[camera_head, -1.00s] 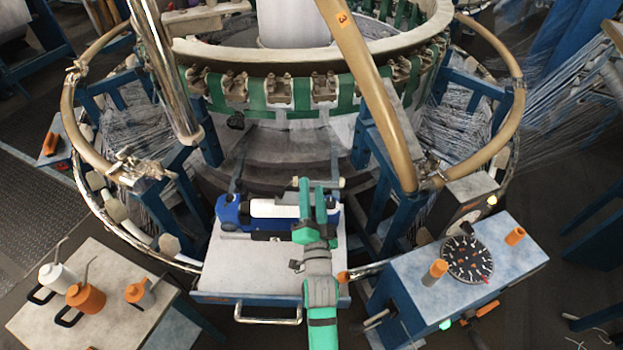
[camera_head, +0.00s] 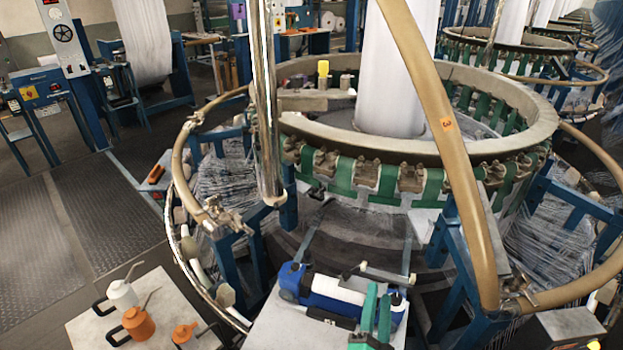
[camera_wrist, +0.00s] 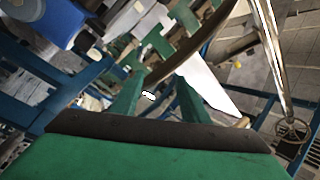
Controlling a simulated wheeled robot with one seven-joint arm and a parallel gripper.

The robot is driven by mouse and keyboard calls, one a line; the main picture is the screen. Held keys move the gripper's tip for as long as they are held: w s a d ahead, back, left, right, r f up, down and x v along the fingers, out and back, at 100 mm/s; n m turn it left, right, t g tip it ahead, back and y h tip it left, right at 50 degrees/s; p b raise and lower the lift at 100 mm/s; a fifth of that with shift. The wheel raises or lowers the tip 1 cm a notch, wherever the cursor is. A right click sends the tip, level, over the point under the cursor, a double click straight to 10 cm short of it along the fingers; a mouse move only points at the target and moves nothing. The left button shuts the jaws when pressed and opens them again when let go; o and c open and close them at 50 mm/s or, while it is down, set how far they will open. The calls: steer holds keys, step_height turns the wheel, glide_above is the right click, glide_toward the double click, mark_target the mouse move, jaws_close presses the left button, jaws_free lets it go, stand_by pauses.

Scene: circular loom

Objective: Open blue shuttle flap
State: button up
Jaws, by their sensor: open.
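The blue shuttle (camera_head: 290,277) lies on the pale tray in front of the loom, with a white roll (camera_head: 342,290) along its middle. A thin grey bar (camera_head: 392,277) stands out above its right end; I cannot tell if this is the flap. My gripper (camera_head: 378,291) is at the right part of the shuttle, its green fingers pointing toward the loom and hiding some of the shuttle. In the wrist view, my gripper (camera_wrist: 160,85) is open, with nothing held between the fingers. A blue body with white, likely the shuttle (camera_wrist: 55,22), shows at the upper left there.
The loom's ring (camera_head: 330,145) with green straps rises behind the shuttle. A tan curved tube (camera_head: 440,125) and a shiny pole (camera_head: 267,110) stand near. A side table (camera_head: 150,285) with orange and white oil cans is at lower left. Open floor lies left.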

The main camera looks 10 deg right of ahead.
steer(key=s+a+f+n+y, duration=0.35)
steer(key=s+a+f, duration=0.2)
steer(key=a, duration=0.35)
steer(key=s+a+f+n+g+y, duration=0.2)
steer(key=s+a+n+y, duration=0.4)
steer(key=s+a+n, duration=0.6)
steer(key=s+a, duration=0.6)
steer(key=s, duration=0.4)
steer(key=shift+s+a+r, duration=0.1)
steer(key=shift+s, duration=0.25)
steer(key=shift+c, duration=0.8)
steer(key=shift+s+r+n, duration=0.1)
steer(key=shift+s+n, duration=0.15)
jaws_close()
